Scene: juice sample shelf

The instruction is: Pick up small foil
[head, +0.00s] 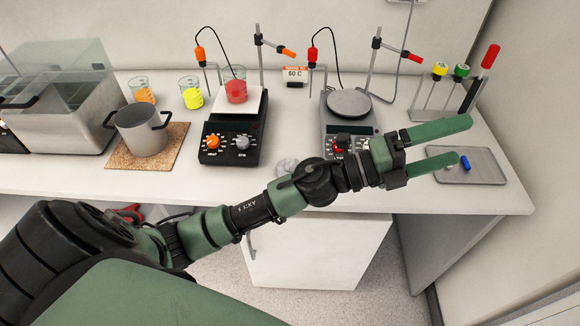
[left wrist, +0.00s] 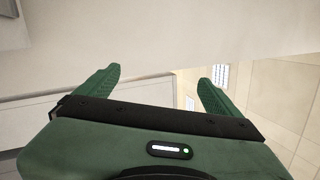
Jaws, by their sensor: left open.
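My left gripper (head: 464,141) is open and empty, reaching across the right part of the bench with its fingers pointing right. In the left wrist view its two green fingers (left wrist: 160,82) are spread, with only pale surfaces beyond them. A small pale, shiny piece (head: 286,165) lies near the bench's front edge, just behind my left forearm; it may be the small foil, but I cannot tell for sure. A grey tray (head: 485,163) lies under and to the right of the fingers, holding a small blue item (head: 465,162). My right gripper is not in view.
A black hot plate (head: 228,140) bears a beaker of red liquid (head: 236,88). A pot (head: 141,130) on a cork mat, two beakers and a clear bath stand left. A rack with coloured-topped tools (head: 450,92) stands behind the tray.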

